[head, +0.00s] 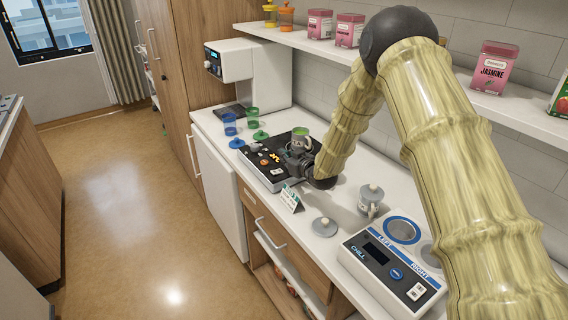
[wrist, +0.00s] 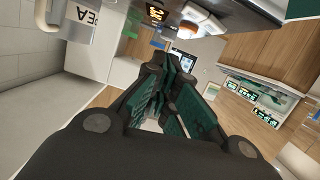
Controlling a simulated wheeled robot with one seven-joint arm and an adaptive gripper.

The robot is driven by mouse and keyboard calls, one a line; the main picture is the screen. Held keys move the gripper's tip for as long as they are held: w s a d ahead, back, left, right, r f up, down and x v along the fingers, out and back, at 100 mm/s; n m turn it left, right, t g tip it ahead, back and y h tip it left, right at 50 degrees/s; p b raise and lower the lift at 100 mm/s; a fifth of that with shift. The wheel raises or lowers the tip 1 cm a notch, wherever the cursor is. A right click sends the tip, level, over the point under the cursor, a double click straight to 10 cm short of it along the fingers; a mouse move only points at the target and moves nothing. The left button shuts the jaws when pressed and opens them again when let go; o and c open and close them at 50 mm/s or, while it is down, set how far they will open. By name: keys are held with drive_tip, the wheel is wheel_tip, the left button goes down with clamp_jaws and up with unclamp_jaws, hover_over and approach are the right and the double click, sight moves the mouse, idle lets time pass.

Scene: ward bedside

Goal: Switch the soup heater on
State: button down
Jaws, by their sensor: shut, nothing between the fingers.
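The black soup heater (head: 256,172) lies on the counter in the head view, with small controls and a lit orange display (head: 275,156) on its panel. The lit display also shows at the top of the wrist view (wrist: 155,12), near a pale control with an orange part (wrist: 203,20). A grey mug with green contents (head: 303,140) stands at the heater's far side. My gripper (head: 294,157) is low over the heater's right part, its fingers together and empty in the wrist view (wrist: 172,88). Whether a fingertip touches a control cannot be told.
A mug lettered "PEA" (wrist: 82,14) shows in the wrist view. A small card (head: 291,198), a loose grey lid (head: 325,226) and a lidded mug (head: 370,200) stand right of the heater. A white-and-blue chill unit (head: 395,270) is nearer. Blue and green cups (head: 229,123) stand left.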

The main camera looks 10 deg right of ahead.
drive_tip(key=b+v, duration=0.3)
drive_tip(key=v, duration=0.7)
drive_tip(key=shift+d+f+b, duration=0.15)
drive_tip(key=shift+b, duration=0.15)
